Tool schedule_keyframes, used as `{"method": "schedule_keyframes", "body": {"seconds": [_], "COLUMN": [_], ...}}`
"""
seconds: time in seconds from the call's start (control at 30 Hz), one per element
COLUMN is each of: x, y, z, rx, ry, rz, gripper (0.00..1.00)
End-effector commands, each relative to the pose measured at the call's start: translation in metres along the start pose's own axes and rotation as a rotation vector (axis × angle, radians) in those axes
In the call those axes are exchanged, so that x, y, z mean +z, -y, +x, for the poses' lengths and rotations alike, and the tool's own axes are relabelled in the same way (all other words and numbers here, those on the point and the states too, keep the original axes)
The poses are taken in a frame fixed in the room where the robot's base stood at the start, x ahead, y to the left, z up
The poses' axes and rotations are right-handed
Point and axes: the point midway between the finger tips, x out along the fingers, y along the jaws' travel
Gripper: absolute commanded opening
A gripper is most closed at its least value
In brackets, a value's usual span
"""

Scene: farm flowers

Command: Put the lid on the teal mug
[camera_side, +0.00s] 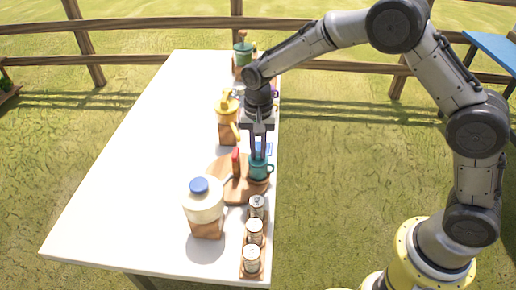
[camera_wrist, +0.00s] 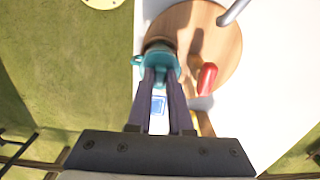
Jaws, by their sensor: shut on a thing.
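The teal mug (camera_side: 260,169) stands at the right edge of the table, by the round wooden board, with its handle to the right. In the wrist view the mug's teal body (camera_wrist: 160,60) shows just beyond my fingertips, with its handle to the left. My gripper (camera_side: 258,155) points straight down at the top of the mug. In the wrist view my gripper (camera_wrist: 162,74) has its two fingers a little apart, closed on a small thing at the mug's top. It appears to be the lid, but the fingers mostly hide it, and I cannot tell how it sits on the rim.
The round board (camera_side: 229,190) carries a red-handled thing (camera_side: 236,161). A blue-lidded jar (camera_side: 204,207) and a tray of several cans (camera_side: 254,236) stand nearer. A yellow-topped container (camera_side: 228,119) and a green pot (camera_side: 243,54) stand farther back. The table's left side is clear.

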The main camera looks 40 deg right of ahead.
Motion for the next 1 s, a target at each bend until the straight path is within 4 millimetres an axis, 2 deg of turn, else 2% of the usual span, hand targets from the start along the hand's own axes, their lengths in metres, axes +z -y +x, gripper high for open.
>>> {"method": "schedule_keyframes", "body": {"seconds": [0.33, 0.37, 0.53, 0.57, 0.77, 0.93, 1.0], "x": [0.0000, 0.0000, 0.0000, 0.0000, 0.0000, 0.0001, 0.0001], "y": [0.0000, 0.0000, 0.0000, 0.0000, -0.0001, -0.0001, -0.0001], "z": [0.0001, 0.0001, 0.0002, 0.0002, 0.0003, 0.0004, 0.0004], "rx": [-0.001, 0.000, 0.000, 0.000, 0.000, 0.000, 0.000], "ry": [0.000, 0.000, 0.000, 0.000, 0.000, 0.000, 0.000], "rz": [0.000, 0.000, 0.000, 0.000, 0.000, 0.000, 0.000], "gripper": [0.00, 0.20, 0.51, 0.54, 0.54, 0.84, 0.84]}}
